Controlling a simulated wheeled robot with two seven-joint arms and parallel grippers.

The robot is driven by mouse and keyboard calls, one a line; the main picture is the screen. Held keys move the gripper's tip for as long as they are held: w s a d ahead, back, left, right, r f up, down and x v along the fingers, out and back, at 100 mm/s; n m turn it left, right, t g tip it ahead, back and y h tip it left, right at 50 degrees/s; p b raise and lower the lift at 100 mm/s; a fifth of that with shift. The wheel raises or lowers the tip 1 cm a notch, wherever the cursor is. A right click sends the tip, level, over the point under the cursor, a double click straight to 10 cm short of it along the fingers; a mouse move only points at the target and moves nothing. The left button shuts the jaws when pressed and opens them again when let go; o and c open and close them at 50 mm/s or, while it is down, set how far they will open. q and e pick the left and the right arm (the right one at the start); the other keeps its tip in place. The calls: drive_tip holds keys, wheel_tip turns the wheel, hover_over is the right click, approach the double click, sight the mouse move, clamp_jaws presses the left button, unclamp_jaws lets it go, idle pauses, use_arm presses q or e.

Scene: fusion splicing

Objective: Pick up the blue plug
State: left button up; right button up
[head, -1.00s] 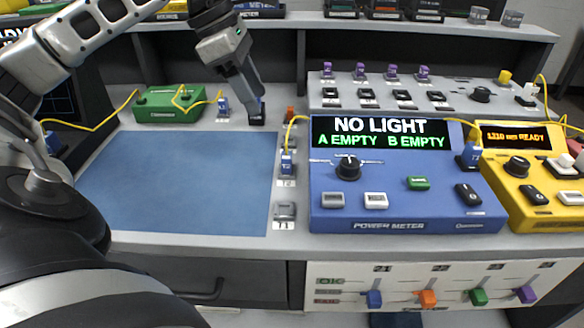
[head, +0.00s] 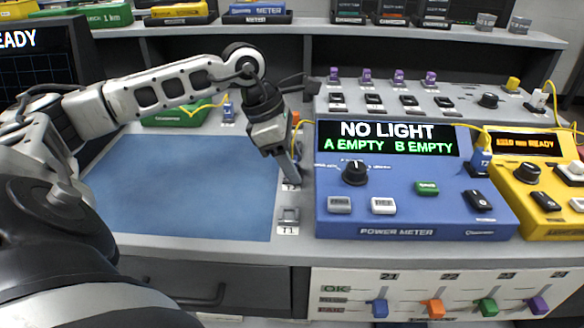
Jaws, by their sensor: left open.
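My left gripper (head: 291,178) is open, pointing down over the strip between the blue mat and the power meter (head: 417,214). Its fingers cover the T2 place, so a blue plug there is hidden, and I cannot tell whether the fingers touch it. Another blue plug (head: 228,110) stands near the green box behind the mat. A further blue plug (head: 480,160) stands at the right side of the power meter, with a yellow cable. My right gripper is not in view.
The blue mat (head: 180,190) is bare. The empty T1 holder (head: 289,216) is in front of the gripper. The green box (head: 178,116) stands behind the mat. A yellow device (head: 540,190) stands at the far right.

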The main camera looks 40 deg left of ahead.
use_arm(q)
drive_tip(key=c, duration=1.1)
drive_tip(key=shift+o, duration=0.2)
drive_tip(key=shift+r, duration=0.3)
wheel_tip(320, 180, up, 2)
drive_tip(key=shift+r, duration=0.1)
drive_tip(key=s+a+r+p, duration=0.1)
drive_tip(key=s+a+r, duration=0.1)
drive_tip(key=a+r, duration=0.8)
drive_tip(key=a, duration=0.3)
drive_tip(key=shift+s+a+p, duration=0.25)
drive_tip(key=shift+a+p, duration=0.05)
drive_tip(key=shift+a, duration=0.1)
